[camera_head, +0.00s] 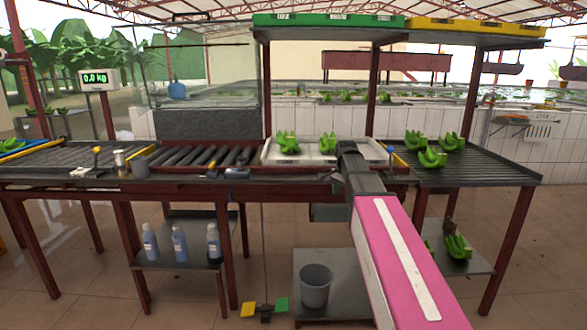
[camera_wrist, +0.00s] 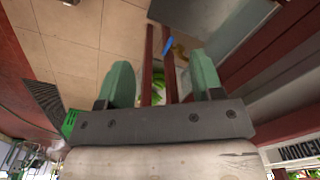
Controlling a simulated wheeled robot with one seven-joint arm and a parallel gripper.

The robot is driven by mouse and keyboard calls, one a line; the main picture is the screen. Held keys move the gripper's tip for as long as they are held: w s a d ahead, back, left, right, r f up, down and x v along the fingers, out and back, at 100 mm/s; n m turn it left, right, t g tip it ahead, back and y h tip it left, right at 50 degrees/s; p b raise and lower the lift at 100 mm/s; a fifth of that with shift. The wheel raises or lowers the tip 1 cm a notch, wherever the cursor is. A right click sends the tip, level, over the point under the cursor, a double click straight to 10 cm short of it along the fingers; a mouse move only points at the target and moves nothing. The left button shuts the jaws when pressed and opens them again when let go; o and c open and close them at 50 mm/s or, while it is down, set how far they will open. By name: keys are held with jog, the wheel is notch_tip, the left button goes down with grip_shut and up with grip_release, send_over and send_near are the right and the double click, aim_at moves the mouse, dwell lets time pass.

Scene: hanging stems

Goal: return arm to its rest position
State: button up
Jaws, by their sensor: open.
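My arm, with its pink link, reaches up from the lower right of the head view and ends in a dark wrist in front of the white tray (camera_head: 330,160). My gripper's fingers are not clear in that view. In the wrist view my gripper (camera_wrist: 162,78) has two green fingers spread wide apart with nothing held between them. Beyond the fingers are red-brown bars, a small blue object (camera_wrist: 168,45) and a bit of green (camera_wrist: 158,98), partly hidden by the bars. Two green banana bunches (camera_head: 288,143) (camera_head: 328,143) sit on the tray.
A roller table (camera_head: 200,157) runs left of the tray. A dark ribbed table (camera_head: 480,170) with several banana bunches (camera_head: 432,158) stands right. Red posts (camera_head: 372,90) carry green and yellow overhead shelves. Bottles (camera_head: 180,243) and a grey bucket (camera_head: 316,285) stand below.

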jog(key=s+f+n, duration=1.1)
jog(key=s+f, duration=1.1)
jog(key=f, duration=0.4)
jog(key=shift+s+f, duration=0.15)
jog(key=shift+s, duration=0.05)
